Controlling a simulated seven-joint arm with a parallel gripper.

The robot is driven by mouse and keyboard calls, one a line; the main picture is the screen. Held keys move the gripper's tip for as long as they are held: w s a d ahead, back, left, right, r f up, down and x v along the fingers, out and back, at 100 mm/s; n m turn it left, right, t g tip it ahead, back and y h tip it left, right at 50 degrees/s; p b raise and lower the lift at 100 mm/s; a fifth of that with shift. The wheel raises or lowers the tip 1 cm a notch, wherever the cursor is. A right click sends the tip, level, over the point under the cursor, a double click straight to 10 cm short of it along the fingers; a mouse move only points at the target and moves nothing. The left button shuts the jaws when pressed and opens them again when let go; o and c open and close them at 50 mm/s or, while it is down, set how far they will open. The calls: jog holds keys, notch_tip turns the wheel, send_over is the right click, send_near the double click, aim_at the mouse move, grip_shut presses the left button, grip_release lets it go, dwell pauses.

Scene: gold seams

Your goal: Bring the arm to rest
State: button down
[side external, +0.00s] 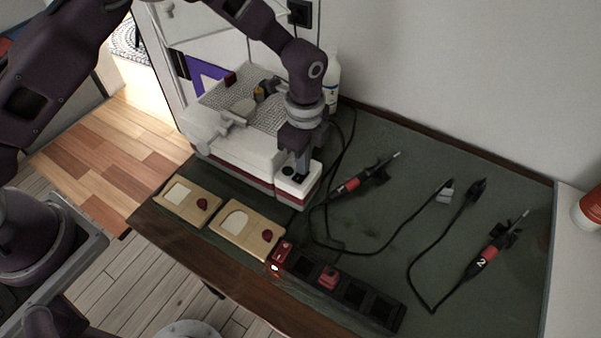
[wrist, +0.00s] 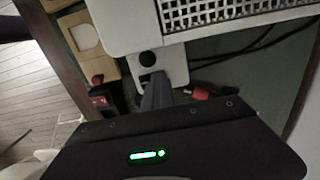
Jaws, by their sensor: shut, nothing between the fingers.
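My gripper (side external: 299,174) is shut and empty. Its fingertips point down just over the small front panel (side external: 308,187) of a white machine (side external: 228,140), beside a dark round button (side external: 288,171); I cannot tell if they touch it. In the wrist view, my shut fingers (wrist: 156,92) reach over the dark switch area of the same panel (wrist: 172,61), below a black round spot. The machine has a grey perforated top with several small items on it.
Two wooden boards (side external: 187,203) with red knobs lie in front. A black power strip (side external: 352,294) has a red switch and a red plug. Two soldering-iron-like tools, one at the centre (side external: 358,183) and one at right (side external: 490,252), trail cables. A white bottle (side external: 332,80) stands behind.

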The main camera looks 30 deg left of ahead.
jog(key=shift+w+r, duration=0.1)
jog(key=shift+r, duration=0.2)
jog(key=shift+d, duration=0.1)
jog(key=s+a+r+n+t, duration=0.1)
jog(key=s+a+r+n, duration=0.15)
jog(key=r, duration=0.45)
jog(key=s+a+r+n+t, duration=0.1)
jog(key=s+a+r+n, duration=0.1)
jog(key=a+r, duration=0.35)
jog(key=s+a+r+n+t, duration=0.1)
jog(key=s+r+n, duration=0.15)
jog(key=r, duration=0.65)
jog(key=s+a+r+n+t, duration=0.1)
jog(key=s+a+r+n, duration=0.1)
jog(key=s, duration=0.4)
jog(key=s+a+r+n+t, duration=0.1)
jog(key=s+a+r+n, duration=0.1)
jog(key=s+n, duration=0.3)
jog(key=s+a+r+n, duration=0.2)
jog(key=s+a+n, duration=0.2)
jog(key=s, duration=0.5)
jog(key=shift+t, duration=0.4)
jog(key=shift+a, duration=0.1)
